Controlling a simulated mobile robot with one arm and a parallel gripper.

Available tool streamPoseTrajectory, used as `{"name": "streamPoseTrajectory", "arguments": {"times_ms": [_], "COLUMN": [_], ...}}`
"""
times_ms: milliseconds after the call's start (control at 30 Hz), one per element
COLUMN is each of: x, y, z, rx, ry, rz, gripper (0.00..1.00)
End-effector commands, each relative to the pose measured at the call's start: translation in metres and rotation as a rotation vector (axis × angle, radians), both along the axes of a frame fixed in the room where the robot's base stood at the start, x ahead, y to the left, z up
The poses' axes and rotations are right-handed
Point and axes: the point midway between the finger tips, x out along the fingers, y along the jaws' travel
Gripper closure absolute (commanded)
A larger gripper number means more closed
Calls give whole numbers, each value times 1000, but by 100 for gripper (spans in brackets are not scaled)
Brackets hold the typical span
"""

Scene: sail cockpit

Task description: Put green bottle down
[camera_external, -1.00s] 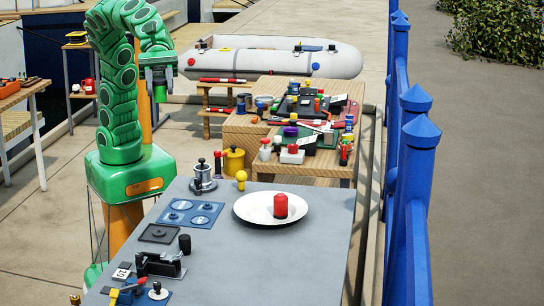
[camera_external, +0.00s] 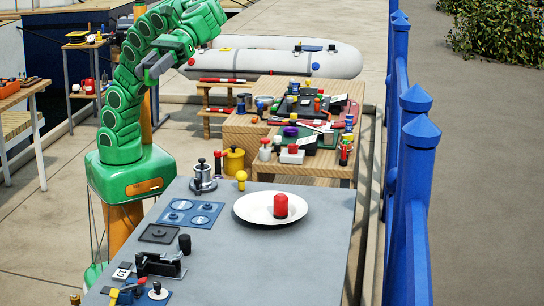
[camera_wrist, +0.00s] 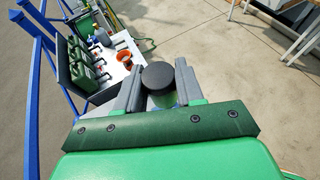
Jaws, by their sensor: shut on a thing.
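The green bottle (camera_wrist: 165,99) shows in the wrist view between the two grey fingers, its round black cap (camera_wrist: 158,76) facing the camera. My gripper (camera_wrist: 158,86) is shut on it. In the external view my gripper (camera_external: 153,72) is raised high at the upper left, well above the ground and left of the wooden table. I cannot clearly make out the bottle there against the green arm.
In the wrist view a pale work surface (camera_wrist: 128,46) carries green items and an orange pot (camera_wrist: 123,57), beside a blue railing (camera_wrist: 34,100). Externally, a grey table (camera_external: 250,250) holds a white plate (camera_external: 255,216); a crowded wooden table (camera_external: 240,132) stands behind.

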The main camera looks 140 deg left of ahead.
Motion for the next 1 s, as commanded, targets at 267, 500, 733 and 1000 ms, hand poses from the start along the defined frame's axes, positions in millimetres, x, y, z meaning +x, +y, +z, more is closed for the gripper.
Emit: {"name": "streamPoseTrajectory", "arguments": {"times_ms": [267,500,733,1000], "x": [-1,-2,-4,-4], "y": [18,28,34,38], "z": [3,2,3,2], "rx": [-1,0,1,0], "ry": [0,1,-1,0], "rz": [-115,-173,-203,-217], "gripper": [93,93,93,93]}}
